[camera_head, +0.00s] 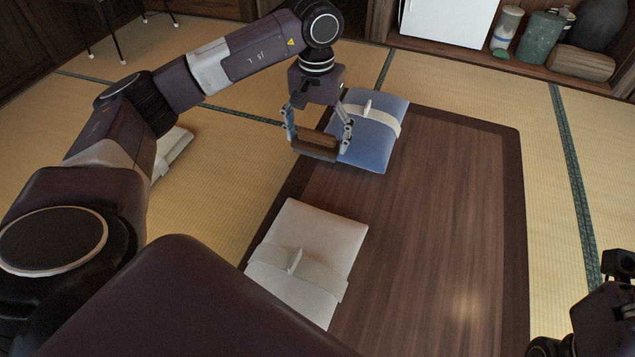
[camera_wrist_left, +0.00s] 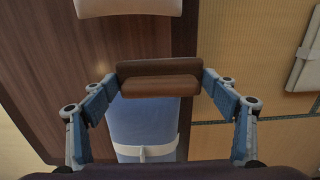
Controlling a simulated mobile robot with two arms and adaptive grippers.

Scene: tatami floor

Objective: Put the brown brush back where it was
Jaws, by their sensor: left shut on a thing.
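The brown brush (camera_head: 319,141) is a small block with a paler, greyer lower layer in the head view. In the left wrist view the brush (camera_wrist_left: 160,77) lies crosswise between the fingertips. My left gripper (camera_head: 318,142) is shut on its two ends. It holds the brush by the far left edge of the dark wooden table (camera_head: 425,230), beside a blue folded bundle (camera_head: 368,148). The brush seems raised, but its exact height is unclear. Dark parts of my right arm show at the lower right; its fingers cannot be made out.
A white folded bundle (camera_head: 318,238) with a band lies at the table's near left. Another pale bundle (camera_head: 172,150) lies on the tatami behind my left arm. Jars (camera_head: 540,38) and a log-like object (camera_head: 580,62) stand at the back right. The table's middle and right are clear.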

